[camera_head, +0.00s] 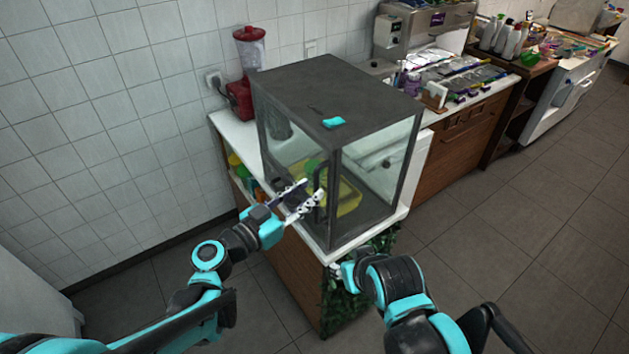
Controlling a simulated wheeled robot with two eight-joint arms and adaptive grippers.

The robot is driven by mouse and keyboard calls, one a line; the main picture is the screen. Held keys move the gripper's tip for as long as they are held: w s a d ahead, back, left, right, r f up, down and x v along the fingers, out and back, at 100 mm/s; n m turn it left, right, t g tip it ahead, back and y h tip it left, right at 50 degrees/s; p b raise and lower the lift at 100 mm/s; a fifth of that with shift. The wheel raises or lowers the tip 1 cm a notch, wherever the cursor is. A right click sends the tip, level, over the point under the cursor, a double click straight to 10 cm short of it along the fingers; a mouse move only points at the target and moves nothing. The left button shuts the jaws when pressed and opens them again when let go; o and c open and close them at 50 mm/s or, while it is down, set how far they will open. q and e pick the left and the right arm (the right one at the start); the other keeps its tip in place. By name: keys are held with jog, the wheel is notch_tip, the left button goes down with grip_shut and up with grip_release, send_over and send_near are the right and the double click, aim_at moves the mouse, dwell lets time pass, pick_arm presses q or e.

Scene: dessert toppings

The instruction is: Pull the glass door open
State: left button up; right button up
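A glass case (330,105) with a dark frame and dark top stands on the white counter. Its glass door (285,150) on the front-left side looks shut. A dark upright handle (321,184) is at the door's right edge. My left gripper (306,191) is in front of the door with its two fingers apart, the tips close to the handle. I cannot tell whether they touch it. My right gripper (337,272) is low by the counter's front corner, below the case. Its fingers are mostly hidden by its own wrist.
A yellow tray (348,197) and green items are inside the case. A small cyan item (334,122) lies on its top. A red blender (241,100) stands behind on the left. Green foliage (345,305) covers the counter's front corner. The tiled floor (500,250) on the right is clear.

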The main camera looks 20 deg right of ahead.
aim_at(315, 186)
pick_arm(q)
jog(key=x, duration=0.3)
jog(key=shift+a+f, duration=0.1)
jog(key=shift+w+d, duration=0.3)
jog(key=shift+d, duration=0.15)
grip_shut()
jog(key=shift+w, duration=0.1)
jog(key=w+a, duration=0.3)
jog(key=w, duration=0.6)
jog(key=w+a+b, duration=0.1)
jog(key=w+a, duration=0.2)
jog(key=w, duration=0.5)
jog(key=w+a, duration=0.3)
jog(key=w, duration=0.6)
jog(key=shift+w+a, duration=0.35)
jog(key=shift+a, duration=0.05)
